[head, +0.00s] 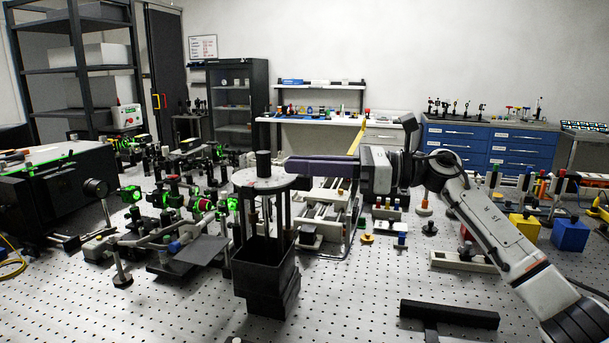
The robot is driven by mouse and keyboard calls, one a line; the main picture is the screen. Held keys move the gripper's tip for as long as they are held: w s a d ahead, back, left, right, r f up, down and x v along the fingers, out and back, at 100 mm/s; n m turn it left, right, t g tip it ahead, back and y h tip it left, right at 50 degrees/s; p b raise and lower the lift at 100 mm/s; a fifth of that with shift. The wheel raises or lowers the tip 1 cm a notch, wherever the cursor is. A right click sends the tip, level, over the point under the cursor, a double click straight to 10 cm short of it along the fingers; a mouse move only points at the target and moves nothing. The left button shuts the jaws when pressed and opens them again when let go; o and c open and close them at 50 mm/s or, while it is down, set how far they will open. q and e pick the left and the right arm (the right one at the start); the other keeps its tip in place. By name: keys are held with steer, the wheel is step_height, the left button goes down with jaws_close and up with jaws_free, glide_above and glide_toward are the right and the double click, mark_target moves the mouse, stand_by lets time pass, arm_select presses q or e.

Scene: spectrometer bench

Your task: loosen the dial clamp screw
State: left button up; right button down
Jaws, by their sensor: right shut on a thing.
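A dark instrument stands in the middle of the bench, with a round grey dial plate (246,182) on thin posts above a black square base (262,270). A short black cylinder (263,163) stands upright on the plate. My right gripper (291,166) reaches in from the right, with its long dark fingers level at the right rim of the plate. It is shut at the plate's edge, apparently on the dial clamp screw. The screw itself is too small or hidden by the fingers to make out. My left gripper is not in view.
Optical mounts and green-lit parts (180,200) crowd the bench on the left. A grey railed fixture (325,205) stands close behind my right fingers. A blue block (570,235) and a yellow block (524,228) sit at right.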

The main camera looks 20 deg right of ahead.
steer(key=shift+r+n+g+y, duration=0.1)
steer(key=shift+n+g+y, duration=0.4)
steer(key=shift+n+g, duration=0.45)
steer(key=shift+n+g+p, duration=0.35)
steer(key=shift+g+p, duration=0.15)
steer(key=shift+g, duration=0.45)
steer(key=shift+n+g+y, duration=0.3)
steer(key=shift+g, duration=0.1)
steer(key=c, duration=1.7)
jaws_free()
steer(key=shift+c, duration=0.2)
